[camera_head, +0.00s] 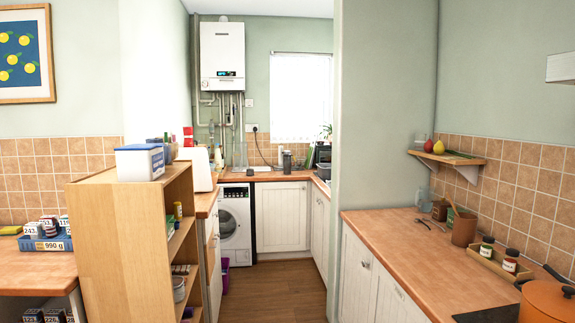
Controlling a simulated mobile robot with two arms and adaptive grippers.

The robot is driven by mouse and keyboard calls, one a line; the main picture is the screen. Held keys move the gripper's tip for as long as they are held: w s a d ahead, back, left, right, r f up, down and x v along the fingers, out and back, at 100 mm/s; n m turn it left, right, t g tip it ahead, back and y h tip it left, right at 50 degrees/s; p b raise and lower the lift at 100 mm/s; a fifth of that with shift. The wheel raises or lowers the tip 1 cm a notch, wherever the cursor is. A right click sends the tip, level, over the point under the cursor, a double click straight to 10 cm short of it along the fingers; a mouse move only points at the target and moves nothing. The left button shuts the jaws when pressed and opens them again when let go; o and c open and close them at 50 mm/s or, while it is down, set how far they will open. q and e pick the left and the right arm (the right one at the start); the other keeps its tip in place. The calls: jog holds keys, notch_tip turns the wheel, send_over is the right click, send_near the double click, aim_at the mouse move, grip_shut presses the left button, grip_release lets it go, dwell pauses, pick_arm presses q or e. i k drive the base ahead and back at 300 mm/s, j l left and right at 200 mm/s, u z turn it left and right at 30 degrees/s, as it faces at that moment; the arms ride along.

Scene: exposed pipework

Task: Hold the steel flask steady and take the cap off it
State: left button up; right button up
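A small grey upright cylinder (287,162) stands on the far counter below the window. It may be the steel flask, but it is too small here to be sure, and I cannot make out its cap. Neither of my grippers is in view.
The wooden floor (291,289) is a clear passage between a wooden shelf unit (118,245) on the left and the right counter (398,232). A washing machine (236,224) and white cupboards stand at the back under the boiler (222,56). An orange pot (546,301) is at front right.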

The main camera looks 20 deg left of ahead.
aim_at(286, 157)
jog(key=i+j+u, duration=0.35)
jog(key=i, duration=0.6)
jog(key=i+u, duration=0.35)
jog(key=i, duration=0.65)
jog(key=i+j, duration=0.1)
jog(key=i, duration=4.25)
jog(key=l, duration=0.1)
